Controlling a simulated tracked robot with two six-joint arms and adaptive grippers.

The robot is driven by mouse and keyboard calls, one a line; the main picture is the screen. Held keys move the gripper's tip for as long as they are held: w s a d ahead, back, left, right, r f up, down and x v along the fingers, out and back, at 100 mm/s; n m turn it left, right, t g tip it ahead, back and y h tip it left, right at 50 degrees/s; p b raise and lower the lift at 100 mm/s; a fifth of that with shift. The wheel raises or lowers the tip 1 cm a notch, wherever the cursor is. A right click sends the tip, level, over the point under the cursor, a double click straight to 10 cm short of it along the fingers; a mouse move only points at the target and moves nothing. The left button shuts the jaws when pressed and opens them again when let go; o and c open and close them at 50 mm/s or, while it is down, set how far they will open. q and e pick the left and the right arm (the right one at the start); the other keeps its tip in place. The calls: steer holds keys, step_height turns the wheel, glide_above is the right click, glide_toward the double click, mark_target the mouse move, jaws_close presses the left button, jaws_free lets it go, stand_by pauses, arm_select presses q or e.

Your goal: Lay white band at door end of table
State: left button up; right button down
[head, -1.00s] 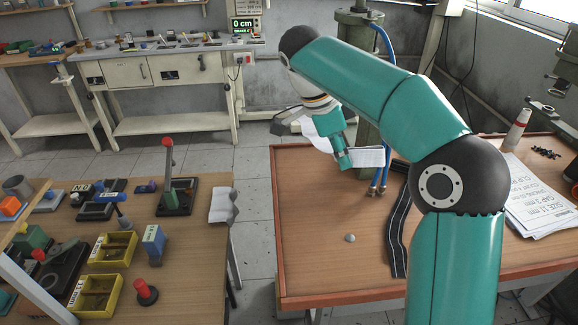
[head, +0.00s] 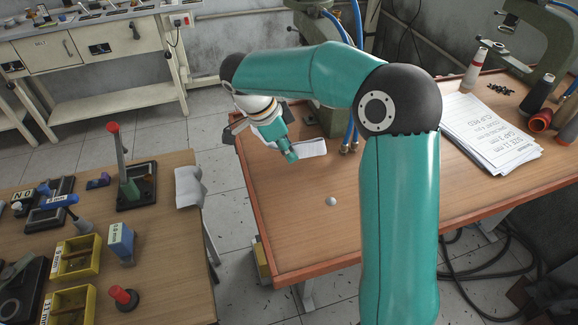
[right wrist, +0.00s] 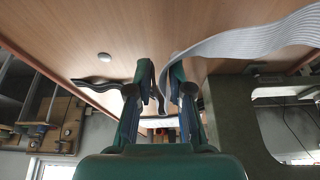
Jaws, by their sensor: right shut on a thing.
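My right gripper (head: 289,153) is low over the left part of the brown right-hand table (head: 285,225). It is shut on the white band (head: 313,148), which shows on both sides of the fingers. In the right wrist view, the pale ribbed band (right wrist: 245,40) runs from between the fingers of my right gripper (right wrist: 161,75) off to the right in a curve. I cannot tell whether the band touches the table. A dark wavy strip (right wrist: 92,83) also shows in the wrist view. My left gripper is not in view.
A small grey knob (head: 331,201) lies on the table. Printed sheets (head: 490,130) and a white-and-red tube (head: 474,68) are on its right. A green press column (head: 325,118) stands behind the gripper. A separate table (head: 170,235) with yellow bins is at left.

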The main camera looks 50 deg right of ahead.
mark_target(293, 176)
steer(key=shift+f, duration=3.2)
steer(key=shift+s, duration=0.1)
steer(key=shift+f, duration=0.1)
steer(key=c, duration=1.1)
jaws_free()
steer(key=shift+o, duration=0.2)
steer(key=v, duration=1.2)
steer(key=shift+a, duration=0.1)
